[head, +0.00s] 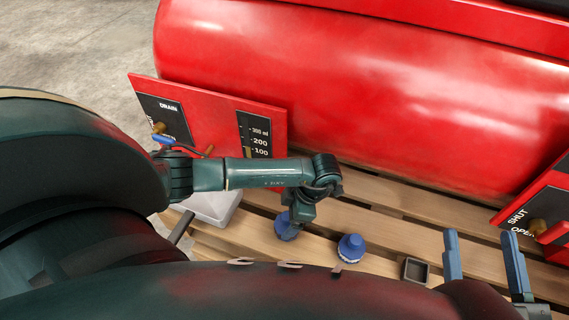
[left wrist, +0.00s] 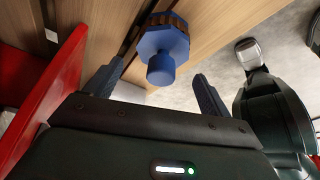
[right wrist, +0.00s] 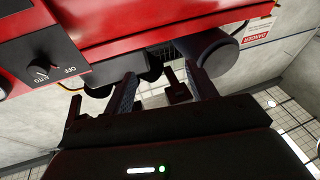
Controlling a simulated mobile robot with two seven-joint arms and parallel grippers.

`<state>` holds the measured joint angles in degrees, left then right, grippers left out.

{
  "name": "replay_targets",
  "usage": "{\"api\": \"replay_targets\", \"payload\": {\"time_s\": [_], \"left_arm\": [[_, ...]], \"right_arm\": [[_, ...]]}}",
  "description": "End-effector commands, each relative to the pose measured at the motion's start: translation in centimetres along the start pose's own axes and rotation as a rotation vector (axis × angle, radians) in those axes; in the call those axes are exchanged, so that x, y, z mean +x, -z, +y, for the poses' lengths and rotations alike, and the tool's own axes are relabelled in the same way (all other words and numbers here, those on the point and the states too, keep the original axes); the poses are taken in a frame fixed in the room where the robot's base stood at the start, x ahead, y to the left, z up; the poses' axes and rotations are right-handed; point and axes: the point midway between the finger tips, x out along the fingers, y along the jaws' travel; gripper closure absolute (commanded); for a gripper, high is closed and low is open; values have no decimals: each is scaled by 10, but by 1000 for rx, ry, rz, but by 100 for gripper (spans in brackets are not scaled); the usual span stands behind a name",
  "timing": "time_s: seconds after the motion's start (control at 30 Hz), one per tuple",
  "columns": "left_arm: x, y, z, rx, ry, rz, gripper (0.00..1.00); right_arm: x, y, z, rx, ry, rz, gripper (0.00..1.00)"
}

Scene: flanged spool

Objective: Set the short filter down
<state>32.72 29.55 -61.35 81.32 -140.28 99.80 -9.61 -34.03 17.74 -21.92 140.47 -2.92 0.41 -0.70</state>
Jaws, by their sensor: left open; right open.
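Two blue filters with round knobs stand apart on the wooden pallet in the head view, one at the left (head: 287,228) and one at the right (head: 351,248). I cannot tell which is the short one. My left gripper (head: 300,212) is by the left filter, its fingers mostly hidden. In the left wrist view a blue filter (left wrist: 162,42) with a many-sided flange and brown ribbed rim lies ahead between the open fingers, with gaps on both sides. My right gripper (head: 480,235) is open and empty, fingers pointing up; it also shows in the right wrist view (right wrist: 162,82).
A large red tank (head: 370,80) stands behind the pallet (head: 400,205). Red panels with a gauge (head: 255,135) and a SHUT/OPEN valve (head: 540,225) flank the work area. A small dark square tray (head: 415,270) lies right of the filters. A pale grey box (head: 213,208) is at the left.

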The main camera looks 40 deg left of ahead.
Motion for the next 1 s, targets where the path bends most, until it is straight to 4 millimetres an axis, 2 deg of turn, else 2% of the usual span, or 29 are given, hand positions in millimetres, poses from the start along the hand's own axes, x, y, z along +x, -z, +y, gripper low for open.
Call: {"api": "replay_targets", "payload": {"time_s": [0.03,0.2,0.4,0.57,1.0], "left_arm": [[-18,1,1,1,-3,-4,18],[-55,1,1,1,-3,-4,18],[-84,0,0,2,-2,-1,18],[-93,0,0,1,0,-1,18],[-93,0,0,1,0,-1,18]], "right_arm": [[0,4,1,-12,-3,-8,43],[-2,1,3,-43,-16,-39,43],[-5,-3,5,-74,-26,-62,43],[-6,-4,7,-88,-29,-64,43],[-7,-7,6,-87,-27,-70,43]]}}
